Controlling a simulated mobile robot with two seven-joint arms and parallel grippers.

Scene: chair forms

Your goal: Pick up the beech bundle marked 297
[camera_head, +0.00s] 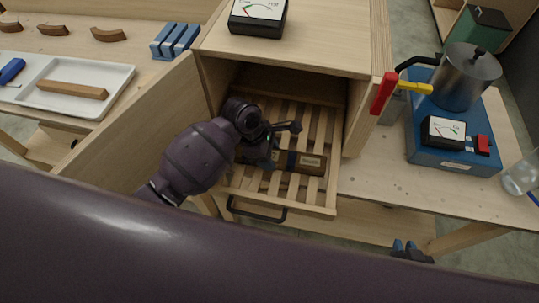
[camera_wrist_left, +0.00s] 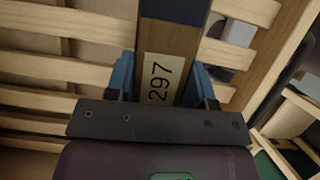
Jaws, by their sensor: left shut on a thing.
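The beech bundle marked 297 (camera_head: 312,171) is a brown bar with a dark band, lying in a slatted pull-out tray (camera_head: 320,208) of the wooden cabinet. In the left wrist view the bundle (camera_wrist_left: 183,45) carries a pale label reading 297. My left gripper (camera_head: 268,155) reaches down into the tray. Its blue fingers (camera_wrist_left: 161,82) sit on both sides of the bundle at the label, shut on it. In the head view my left wrist hides the bundle's left end.
An open wooden door (camera_head: 135,135) stands left of the tray. At right a steel pot (camera_head: 466,78) and a dial box (camera_head: 443,131) stand on a blue base (camera_head: 455,160). A white tray (camera_head: 75,84) lies on the left bench.

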